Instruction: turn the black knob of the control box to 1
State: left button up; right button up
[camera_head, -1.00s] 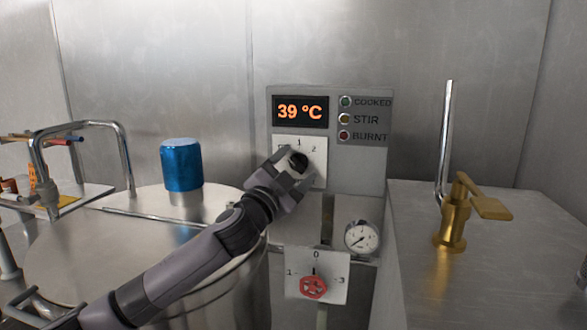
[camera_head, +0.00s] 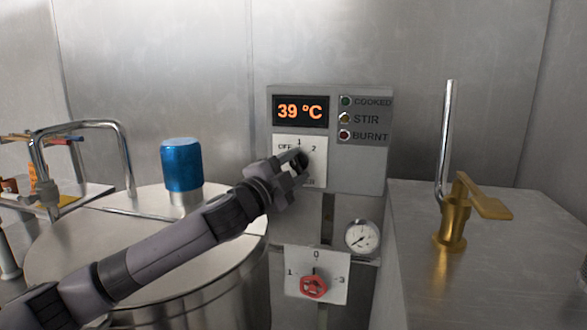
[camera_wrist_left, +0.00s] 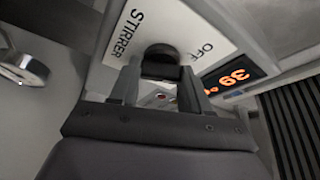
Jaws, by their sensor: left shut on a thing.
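The control box (camera_head: 362,168) is a grey panel on the back wall with an orange display (camera_head: 300,111) reading 39 °C. Its white dial plate (camera_head: 284,142) shows OFF, 1 and 2. The black knob (camera_wrist_left: 160,54) sits between the two fingers of my left gripper (camera_wrist_left: 157,82) in the left wrist view, and the fingers are shut on it. In the head view my left gripper (camera_head: 296,168) covers most of the knob and the lower dial plate. The knob's exact pointing cannot be told. My right gripper is not in view.
A steel pot with a blue-capped lid (camera_head: 181,165) stands under my left arm. A red valve knob (camera_head: 313,286) and a gauge (camera_head: 362,237) are below the box. A brass tap (camera_head: 453,222) stands on the right counter (camera_head: 500,275).

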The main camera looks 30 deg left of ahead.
pick_arm(q)
jog(key=shift+r+m+g+h, duration=0.15)
jog(key=shift+m+g, duration=0.3)
jog(key=shift+m, duration=0.7)
jog(key=shift+f+m+g+h, duration=0.15)
jog(key=shift+m+g, duration=0.3)
jog(key=shift+m, duration=0.7)
jog(key=o, duration=1.1)
jog(key=shift+r, duration=0.1)
jog(key=shift+c, duration=0.2)
jog(key=s+a+b, duration=0.1)
jog(key=s+b, duration=0.1)
jog(key=s, duration=0.5)
